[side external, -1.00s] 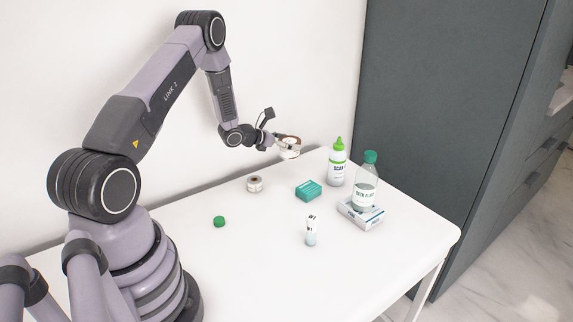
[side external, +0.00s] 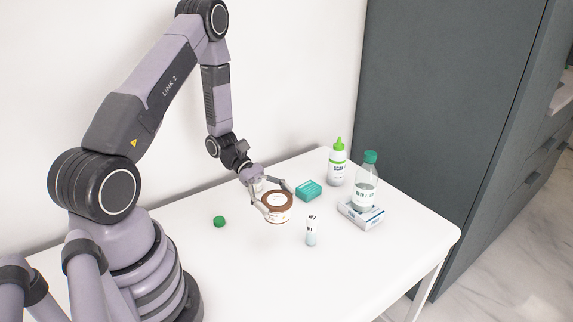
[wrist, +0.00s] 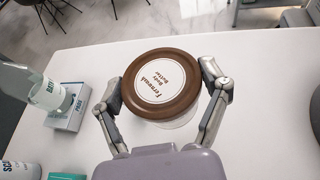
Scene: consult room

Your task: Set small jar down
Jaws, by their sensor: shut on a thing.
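The small jar (side external: 278,207) has a brown lid with a white label and a pale body. My gripper (side external: 279,202) is shut on it, one finger on each side. In the wrist view the jar's lid (wrist: 162,84) faces the camera, with a finger of my gripper (wrist: 161,90) at its left and right. The jar looks upright in the side view. I cannot tell whether its base touches the white table (side external: 380,255) or hangs just above it.
A white tube (side external: 312,231) stands close to the jar's right. A teal box (side external: 308,191) lies behind it. A green cap (side external: 219,222) lies left. The front table is clear.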

